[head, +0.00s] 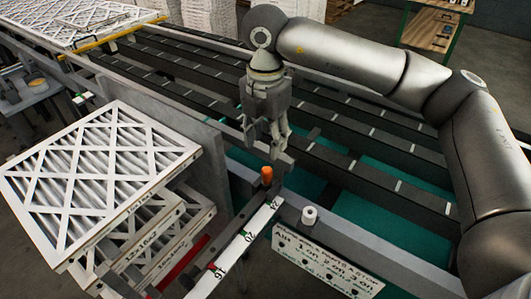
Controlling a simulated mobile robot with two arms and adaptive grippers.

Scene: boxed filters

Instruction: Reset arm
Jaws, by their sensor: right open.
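My right gripper (265,137) hangs from my right arm, which comes in from the right. Its fingers point down and are apart, with nothing between them. It is above the near edge of the conveyor, over an orange cylinder (267,176) and apart from it. My left gripper is not in view.
A stack of boxed filters (95,172) stands at the left. More filters (85,20) lie at the far left on the conveyor (330,160). A numbered ruler (240,243), a white roll (310,214) and a sign board (325,262) are at the front. A wooden bench (432,28) stands behind.

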